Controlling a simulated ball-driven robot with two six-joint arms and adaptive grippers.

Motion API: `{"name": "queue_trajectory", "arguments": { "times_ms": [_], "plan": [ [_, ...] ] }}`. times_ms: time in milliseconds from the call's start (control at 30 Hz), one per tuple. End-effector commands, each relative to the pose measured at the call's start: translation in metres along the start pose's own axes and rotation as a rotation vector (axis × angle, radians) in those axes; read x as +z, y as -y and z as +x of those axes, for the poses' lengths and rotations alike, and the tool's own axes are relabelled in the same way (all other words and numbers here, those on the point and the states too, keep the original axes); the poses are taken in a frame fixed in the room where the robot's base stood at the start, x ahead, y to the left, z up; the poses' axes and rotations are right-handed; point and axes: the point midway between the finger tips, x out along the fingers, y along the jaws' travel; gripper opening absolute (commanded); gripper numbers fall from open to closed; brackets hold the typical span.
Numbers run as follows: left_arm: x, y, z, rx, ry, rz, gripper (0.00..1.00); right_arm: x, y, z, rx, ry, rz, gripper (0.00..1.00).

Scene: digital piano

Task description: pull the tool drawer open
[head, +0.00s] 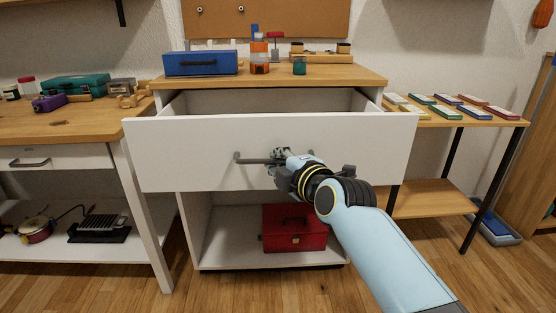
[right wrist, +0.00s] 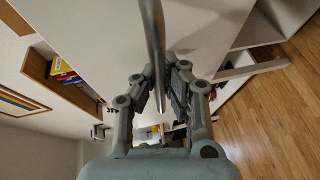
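The tool drawer (head: 350,140) is a wide white drawer under the wooden top of a white cabinet. It stands well out from the cabinet, and part of its inside (head: 260,101) shows above the front; I see nothing lying in that part. Its dark bar handle (head: 248,160) runs across the front. My right gripper (head: 285,157) is at the handle, its fingers closed around the bar. In the right wrist view the bar (right wrist: 153,25) passes between the two fingers (right wrist: 160,75). My left gripper is not in view.
A blue toolbox (head: 200,64) and small bottles stand on the cabinet top (head: 340,76). A red toolbox (head: 294,228) sits on the open shelf below the drawer. A workbench (head: 60,125) is at left, a side table (head: 480,118) at right. The floor in front is clear.

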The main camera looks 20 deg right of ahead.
Motion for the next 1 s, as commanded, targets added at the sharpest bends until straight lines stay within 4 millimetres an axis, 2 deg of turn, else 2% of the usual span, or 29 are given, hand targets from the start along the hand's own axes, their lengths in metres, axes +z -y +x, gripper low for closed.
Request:
{"name": "queue_trajectory", "arguments": {
  "times_ms": [133, 300, 400, 733, 867, 1000],
  "plan": [
    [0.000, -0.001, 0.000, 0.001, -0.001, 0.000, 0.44, 0.000, -0.002, 0.000, 0.005, 0.000, 0.003, 0.00],
    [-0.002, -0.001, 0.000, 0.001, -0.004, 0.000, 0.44, 0.000, -0.002, 0.000, 0.004, 0.000, 0.002, 0.23],
    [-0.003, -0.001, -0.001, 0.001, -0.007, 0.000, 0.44, 0.000, -0.001, 0.000, 0.003, 0.000, 0.001, 0.34],
    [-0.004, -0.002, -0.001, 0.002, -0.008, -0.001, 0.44, 0.000, 0.000, -0.006, 0.001, 0.000, 0.000, 0.34],
    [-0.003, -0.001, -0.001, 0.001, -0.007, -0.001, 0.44, 0.000, 0.001, -0.026, 0.000, 0.001, 0.001, 0.34],
    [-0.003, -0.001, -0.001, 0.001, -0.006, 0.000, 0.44, 0.000, 0.001, -0.059, 0.000, 0.001, 0.001, 0.34]
  ]
}}
